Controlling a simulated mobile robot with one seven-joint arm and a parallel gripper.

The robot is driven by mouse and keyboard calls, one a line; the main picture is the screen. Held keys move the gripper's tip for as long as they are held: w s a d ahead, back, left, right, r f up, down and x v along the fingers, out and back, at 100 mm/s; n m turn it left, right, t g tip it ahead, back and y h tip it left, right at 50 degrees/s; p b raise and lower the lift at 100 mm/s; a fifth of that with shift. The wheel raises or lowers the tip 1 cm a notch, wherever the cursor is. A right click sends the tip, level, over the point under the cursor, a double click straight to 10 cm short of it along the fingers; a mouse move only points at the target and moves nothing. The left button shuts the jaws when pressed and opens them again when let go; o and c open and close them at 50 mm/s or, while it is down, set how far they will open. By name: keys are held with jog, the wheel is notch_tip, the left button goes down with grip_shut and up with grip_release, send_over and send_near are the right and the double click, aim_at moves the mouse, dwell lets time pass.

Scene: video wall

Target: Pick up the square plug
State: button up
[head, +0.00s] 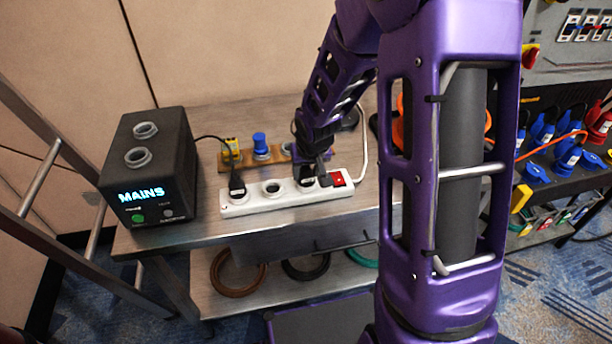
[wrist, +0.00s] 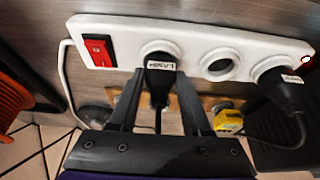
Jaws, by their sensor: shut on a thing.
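A white power strip (head: 250,207) lies on the metal bench; in the wrist view (wrist: 125,30) it runs across the top. My gripper (head: 319,172) reaches down to its right end. In the wrist view my gripper (wrist: 159,82) has its two fingers closed on either side of a black plug (wrist: 160,64) with a white label. That plug sits in the socket beside the red switch (wrist: 98,47). A yellow, blocky plug (head: 231,150) stands on a wooden board (head: 243,163) behind the strip, and also shows in the wrist view (wrist: 228,121). Its exact shape is unclear.
A second black plug (head: 237,186) fills the strip's left socket, cabled to the MAINS box (head: 150,165). The middle socket (head: 272,188) is empty. A blue plug (head: 260,145) stands beside the yellow one. A ladder (head: 40,150) stands left; a rack of blue connectors (head: 568,155) is right.

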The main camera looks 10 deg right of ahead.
grip_shut()
